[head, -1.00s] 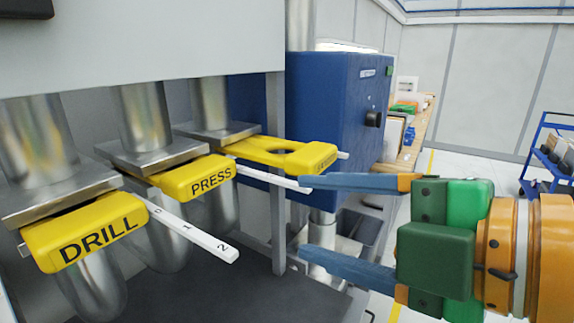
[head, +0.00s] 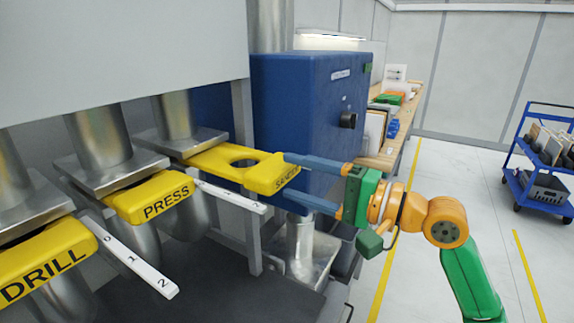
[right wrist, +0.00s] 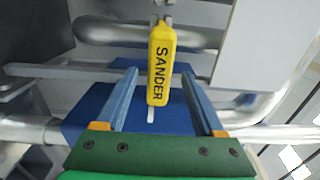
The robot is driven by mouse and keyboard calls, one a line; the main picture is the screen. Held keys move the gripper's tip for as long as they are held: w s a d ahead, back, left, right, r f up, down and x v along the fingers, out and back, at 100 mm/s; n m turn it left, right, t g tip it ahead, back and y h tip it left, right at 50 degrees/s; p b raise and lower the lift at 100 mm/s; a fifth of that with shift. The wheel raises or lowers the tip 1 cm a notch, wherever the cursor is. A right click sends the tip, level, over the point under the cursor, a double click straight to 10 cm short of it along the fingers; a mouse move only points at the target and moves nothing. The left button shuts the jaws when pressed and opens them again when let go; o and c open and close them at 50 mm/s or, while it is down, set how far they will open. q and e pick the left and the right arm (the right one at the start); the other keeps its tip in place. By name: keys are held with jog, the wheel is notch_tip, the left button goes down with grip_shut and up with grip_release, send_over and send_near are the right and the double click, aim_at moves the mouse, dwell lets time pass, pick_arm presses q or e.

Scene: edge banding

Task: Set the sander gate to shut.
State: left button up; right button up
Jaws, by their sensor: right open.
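The sander gate (head: 268,177) is a yellow slide plate labelled SANDER. In the head view it sticks out from under its pipe flange, and its round hole shows outside the pipe. In the right wrist view the gate's handle (right wrist: 161,62) points towards me. My right gripper (head: 286,177) is open at the handle's outer end. In the right wrist view its two blue fingers (right wrist: 159,74) stand on either side of the handle, with gaps on both sides. The sander's white scale strip (right wrist: 151,115) shows only in part. My left gripper is not in view.
The yellow PRESS gate (head: 150,200) and DRILL gate (head: 45,262) lie to the left, each with a white scale strip. A blue machine cabinet (head: 305,110) stands behind the sander gate. A blue cart (head: 545,165) stands on open floor at the right.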

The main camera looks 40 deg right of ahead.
aim_at(288, 176)
jog(key=x, duration=0.2)
jog(key=shift+w+a+r+p, duration=0.15)
jog(key=shift+w+a+p, duration=0.05)
jog(key=shift+p, duration=0.15)
jog(key=shift+w+d, duration=0.1)
jog(key=shift+w, duration=0.2)
grip_shut()
dwell(0.9)
